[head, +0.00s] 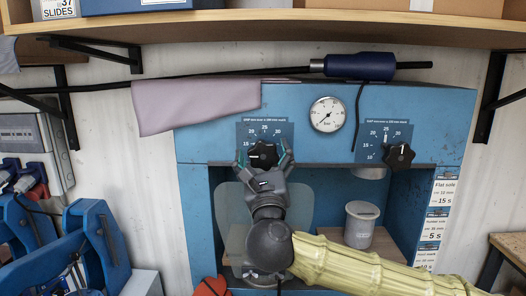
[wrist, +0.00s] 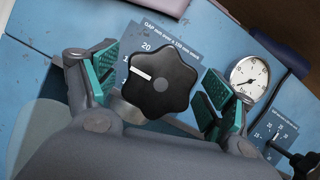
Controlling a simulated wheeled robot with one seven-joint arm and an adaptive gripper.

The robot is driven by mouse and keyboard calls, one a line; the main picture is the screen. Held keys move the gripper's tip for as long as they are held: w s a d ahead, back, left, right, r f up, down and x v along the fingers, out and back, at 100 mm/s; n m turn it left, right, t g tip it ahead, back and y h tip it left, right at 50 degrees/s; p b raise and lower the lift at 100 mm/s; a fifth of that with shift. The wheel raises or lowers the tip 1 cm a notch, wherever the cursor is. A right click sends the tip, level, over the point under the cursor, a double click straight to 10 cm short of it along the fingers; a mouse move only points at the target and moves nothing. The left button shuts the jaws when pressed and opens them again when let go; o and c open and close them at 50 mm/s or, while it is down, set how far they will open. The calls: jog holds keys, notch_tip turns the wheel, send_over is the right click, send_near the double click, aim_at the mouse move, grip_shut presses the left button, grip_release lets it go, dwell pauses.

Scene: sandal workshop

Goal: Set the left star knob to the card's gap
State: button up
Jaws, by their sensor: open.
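The left star knob (head: 263,155) is black and lobed, on the blue machine front below a dark scale plate (head: 283,130) headed GAP. In the wrist view the knob (wrist: 168,88) fills the middle. In the wrist view gaps show between the pads and the knob.
A second star knob (head: 399,156) with its own scale is at the right. A round gauge (head: 327,115) sits between. A pink cloth (head: 195,105) hangs at upper left. A grey canister (head: 361,222) stands in the machine's opening. A wooden shelf (head: 300,28) overhangs above.

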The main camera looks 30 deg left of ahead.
jog(key=shift+w, duration=0.1)
jog(key=c, duration=1)
jog(key=shift+c, duration=0.2)
jog(key=shift+n, duration=0.3)
jog(key=n+g, duration=0.1)
jog(key=n, duration=0.2)
jog(key=n+g+y, duration=0.1)
jog(key=n, duration=0.2)
jog(key=shift+r+g+y+b, duration=0.1)
jog(key=shift+g+y+b, duration=0.2)
jog(key=shift+g+b, duration=0.1)
jog(key=shift+n+g, duration=1)
jog(key=shift+n, duration=1.5)
jog(key=o, duration=1)
